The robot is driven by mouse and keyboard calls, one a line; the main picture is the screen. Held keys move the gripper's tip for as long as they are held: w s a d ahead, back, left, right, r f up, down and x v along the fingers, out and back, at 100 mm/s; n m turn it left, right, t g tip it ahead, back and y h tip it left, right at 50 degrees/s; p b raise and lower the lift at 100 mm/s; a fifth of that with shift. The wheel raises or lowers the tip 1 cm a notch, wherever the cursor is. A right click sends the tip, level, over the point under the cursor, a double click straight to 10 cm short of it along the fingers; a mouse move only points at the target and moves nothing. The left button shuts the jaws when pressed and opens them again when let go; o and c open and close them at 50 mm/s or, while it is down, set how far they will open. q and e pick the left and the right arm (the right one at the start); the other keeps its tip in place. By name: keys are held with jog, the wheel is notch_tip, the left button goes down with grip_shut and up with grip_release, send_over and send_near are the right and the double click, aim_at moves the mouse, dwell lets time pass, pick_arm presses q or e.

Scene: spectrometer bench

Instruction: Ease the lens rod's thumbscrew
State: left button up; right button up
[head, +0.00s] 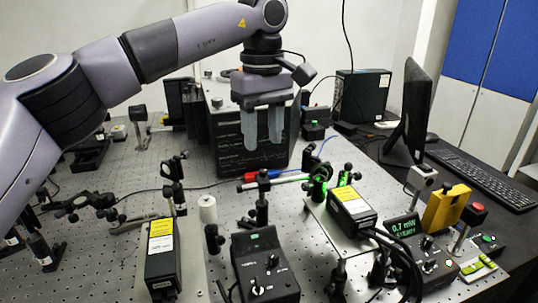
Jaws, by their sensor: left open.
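My left gripper (264,142) hangs from the upper left, fingers pointing down and parted, with nothing between them. It appears in front of the dark boxed unit (225,150) at the back of the bench. Below it in the picture, a post assembly (262,200) carries a light horizontal rod (288,179). Green-lit mounts (318,188) stand at the rod's right. Several similar posts and mounts are around, and I cannot tell which one is the lens rod. Its thumbscrew is too small to make out. My right gripper is out of view.
The perforated bench (110,205) is crowded. Two black boxes with yellow labels (160,258) (350,208) and a control box (264,268) stand in front. A power meter (403,228) reads 0.7 mW. A monitor (409,115) is at right.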

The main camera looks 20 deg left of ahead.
aim_at(263, 170)
pick_arm(q)
notch_tip(263, 170, down, 7)
jog(key=shift+s+r, duration=0.15)
grip_shut()
